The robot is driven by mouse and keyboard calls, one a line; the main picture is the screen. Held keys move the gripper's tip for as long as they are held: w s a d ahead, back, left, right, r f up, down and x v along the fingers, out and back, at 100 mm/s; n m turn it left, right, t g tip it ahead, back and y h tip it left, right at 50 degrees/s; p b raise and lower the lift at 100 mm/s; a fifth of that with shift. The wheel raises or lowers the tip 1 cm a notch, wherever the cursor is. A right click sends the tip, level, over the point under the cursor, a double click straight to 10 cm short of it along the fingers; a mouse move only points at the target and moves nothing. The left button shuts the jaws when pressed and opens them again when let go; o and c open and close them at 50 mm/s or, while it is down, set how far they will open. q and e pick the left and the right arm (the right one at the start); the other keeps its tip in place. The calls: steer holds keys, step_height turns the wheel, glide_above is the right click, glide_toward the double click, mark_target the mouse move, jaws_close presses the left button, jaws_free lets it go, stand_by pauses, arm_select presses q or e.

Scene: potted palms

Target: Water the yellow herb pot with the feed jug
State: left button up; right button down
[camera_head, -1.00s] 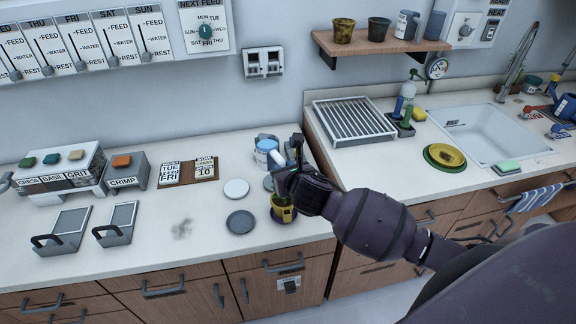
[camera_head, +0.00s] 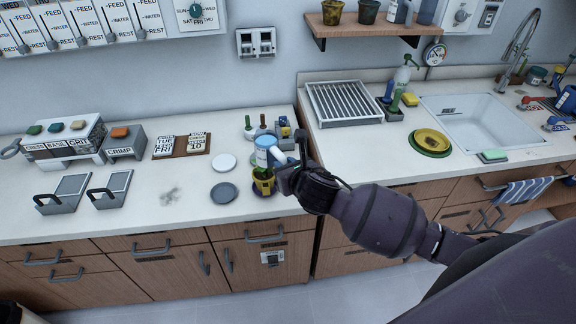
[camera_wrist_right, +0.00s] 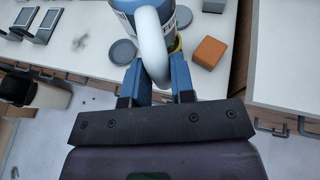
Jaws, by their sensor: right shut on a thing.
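My right gripper (camera_head: 284,161) is shut on the white handle of the feed jug (camera_head: 265,150), a white and blue jug. In the right wrist view, the handle (camera_wrist_right: 153,48) lies between the blue fingers (camera_wrist_right: 160,82); the jug's body is cut off by the top edge. In the head view, the jug appears just behind and above the yellow herb pot (camera_head: 263,185), overlapping its green plant. I cannot tell whether it touches the pot, and no stream of liquid shows. The pot stands on a dark saucer near the counter's front edge. My left gripper is out of view.
A grey disc (camera_head: 223,193) and a white disc (camera_head: 224,163) lie left of the pot. Several small bottles (camera_head: 249,128) stand behind the jug. An orange block (camera_wrist_right: 208,52) shows in the right wrist view. The drying rack (camera_head: 343,103) is to the right.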

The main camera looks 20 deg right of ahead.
steer(key=shift+w+a+f, duration=0.1)
steer(key=shift+a+f, duration=0.05)
steer(key=shift+f, duration=0.95)
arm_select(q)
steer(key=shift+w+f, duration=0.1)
arm_select(e)
steer(key=shift+s+f+g, duration=0.2)
steer(key=shift+f+g, duration=1.1)
steer(key=shift+f, duration=0.9)
steer(key=shift+r+g, duration=0.25)
steer(key=shift+g, duration=0.05)
steer(key=shift+r, duration=0.1)
steer(key=shift+r, duration=0.15)
